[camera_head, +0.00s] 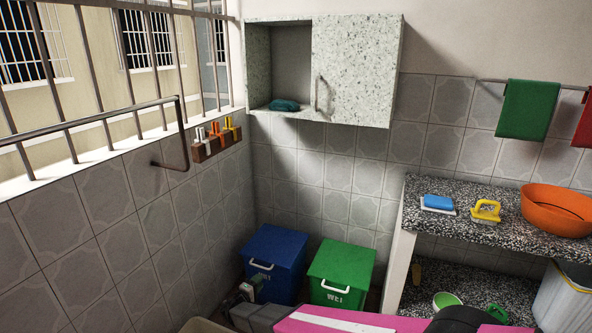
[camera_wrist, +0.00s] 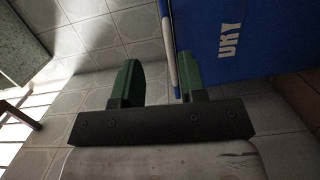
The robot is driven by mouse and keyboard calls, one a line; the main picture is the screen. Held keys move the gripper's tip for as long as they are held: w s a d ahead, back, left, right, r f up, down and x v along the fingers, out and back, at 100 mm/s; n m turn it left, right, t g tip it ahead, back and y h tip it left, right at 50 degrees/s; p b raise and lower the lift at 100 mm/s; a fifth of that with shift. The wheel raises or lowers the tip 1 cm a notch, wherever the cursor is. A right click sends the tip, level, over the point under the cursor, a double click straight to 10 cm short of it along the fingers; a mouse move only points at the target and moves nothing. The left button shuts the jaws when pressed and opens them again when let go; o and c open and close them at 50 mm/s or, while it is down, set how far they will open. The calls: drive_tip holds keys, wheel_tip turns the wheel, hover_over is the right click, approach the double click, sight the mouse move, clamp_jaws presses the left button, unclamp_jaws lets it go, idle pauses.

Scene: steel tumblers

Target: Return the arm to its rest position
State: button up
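My gripper (camera_wrist: 158,62) shows in the wrist view with its two green fingers apart and nothing between them. It is open and empty. The blue bin (camera_wrist: 275,50) with white lettering fills the upper right of that view, close beside the right finger. I cannot tell whether they touch. In the head view the blue bin (camera_head: 275,258) stands in the corner.
A green bin (camera_head: 340,275) stands right of the blue one. A speckled counter (camera_head: 470,232) at the right holds an orange basin (camera_head: 557,208), a yellow brush (camera_head: 486,211) and a blue sponge (camera_head: 438,202). A wall cabinet (camera_head: 357,72) hangs above, and a metal rail (camera_head: 90,122) runs along the left wall.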

drive_tip(key=s+d+r+m+g+h, duration=0.1)
drive_tip(key=d+r+m+g, duration=0.4)
drive_tip(key=d, duration=0.8)
drive_tip(key=s+d+r+m+g+h, duration=0.15)
drive_tip(key=d+r+g, duration=0.35)
drive_tip(key=d, duration=0.7)
drive_tip(key=s+d+r+m+g+y, duration=0.5)
drive_tip(key=s+d+r+y, duration=0.5)
drive_tip(key=d, duration=0.3)
drive_tip(key=shift+s+d+r+m+g+y, duration=0.25)
drive_tip(key=shift+d+r+m+g+y, duration=0.15)
drive_tip(key=shift+r, duration=0.3)
